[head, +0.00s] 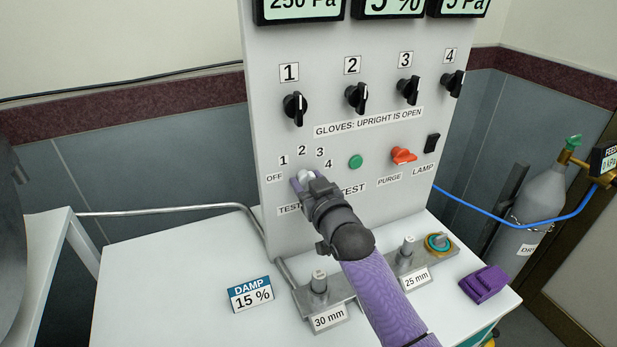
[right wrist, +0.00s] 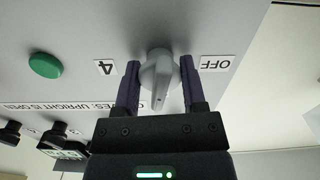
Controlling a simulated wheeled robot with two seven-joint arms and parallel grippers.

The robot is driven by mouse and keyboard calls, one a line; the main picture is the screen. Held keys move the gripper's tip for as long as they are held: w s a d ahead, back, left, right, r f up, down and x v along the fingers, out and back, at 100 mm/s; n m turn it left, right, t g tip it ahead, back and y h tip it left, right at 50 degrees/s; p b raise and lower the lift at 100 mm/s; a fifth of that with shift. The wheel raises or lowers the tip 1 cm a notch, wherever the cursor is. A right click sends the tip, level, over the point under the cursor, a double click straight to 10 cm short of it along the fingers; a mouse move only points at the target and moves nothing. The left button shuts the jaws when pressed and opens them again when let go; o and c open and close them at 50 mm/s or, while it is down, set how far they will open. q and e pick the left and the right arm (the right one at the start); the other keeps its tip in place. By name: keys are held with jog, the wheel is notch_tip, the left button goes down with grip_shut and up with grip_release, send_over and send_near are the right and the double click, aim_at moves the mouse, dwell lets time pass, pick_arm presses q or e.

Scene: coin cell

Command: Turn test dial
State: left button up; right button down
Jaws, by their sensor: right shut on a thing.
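The test dial (right wrist: 158,78) is a grey knob on the upright panel, between the labels "4" and "OFF" in the right wrist view. In the head view its light top (head: 305,176) just shows, below the numbers 1 to 4. My right gripper (right wrist: 162,75) is shut on it, with one purple finger on each side; the same gripper (head: 304,180) covers most of the dial in the head view. Where the pointer stands on the scale is hard to tell. My left gripper is not in view.
A green button (head: 355,161), a red-orange purge knob (head: 403,155) and a black lamp switch (head: 432,143) lie right of the dial. Several black glove knobs sit above.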

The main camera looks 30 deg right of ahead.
jog(key=m+p, duration=0.2)
jog(key=m, duration=0.1)
jog(key=shift+r, duration=0.15)
jog(key=shift+m+p, duration=0.45)
jog(key=shift+m, duration=0.85)
jog(key=shift+c, duration=0.7)
grip_release()
